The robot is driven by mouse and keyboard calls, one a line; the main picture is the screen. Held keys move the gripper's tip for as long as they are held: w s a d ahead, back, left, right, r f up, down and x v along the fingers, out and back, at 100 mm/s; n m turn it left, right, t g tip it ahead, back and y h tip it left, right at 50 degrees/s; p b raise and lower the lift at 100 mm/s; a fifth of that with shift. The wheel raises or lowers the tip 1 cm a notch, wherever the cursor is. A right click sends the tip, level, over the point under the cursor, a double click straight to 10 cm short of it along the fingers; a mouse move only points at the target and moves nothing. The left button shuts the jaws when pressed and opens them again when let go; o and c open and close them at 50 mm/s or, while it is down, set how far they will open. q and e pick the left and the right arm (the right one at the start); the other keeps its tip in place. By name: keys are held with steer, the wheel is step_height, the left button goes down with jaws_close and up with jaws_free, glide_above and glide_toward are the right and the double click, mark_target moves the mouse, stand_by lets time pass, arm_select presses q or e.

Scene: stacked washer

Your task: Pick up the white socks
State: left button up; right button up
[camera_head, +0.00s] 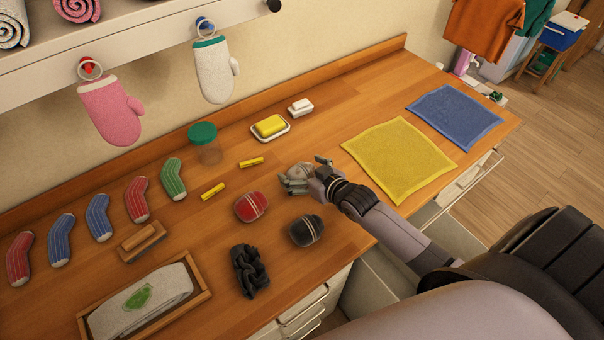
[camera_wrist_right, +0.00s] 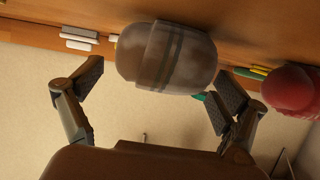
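The white socks (camera_head: 298,171) are a rolled ball, pale grey-white with darker stripes, on the wooden counter. My right gripper (camera_head: 306,172) is at the ball, with its fingers on either side of it. In the right wrist view the ball (camera_wrist_right: 166,57) sits large between the two spread fingers of the right gripper (camera_wrist_right: 160,73). A clear gap shows between the ball and the left finger; the right finger is closer to it. Whether that finger touches cannot be told. My left gripper is not in view.
A red sock ball (camera_head: 251,207) and a black sock ball (camera_head: 306,230) lie close by on the counter (camera_head: 340,122). A soap dish (camera_head: 270,127), a green-lidded jar (camera_head: 204,144) and yellow pegs (camera_head: 212,191) are near. A yellow cloth (camera_head: 399,158) lies right.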

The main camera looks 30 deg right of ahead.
steer(key=c, duration=1)
steer(key=shift+c, duration=0.2)
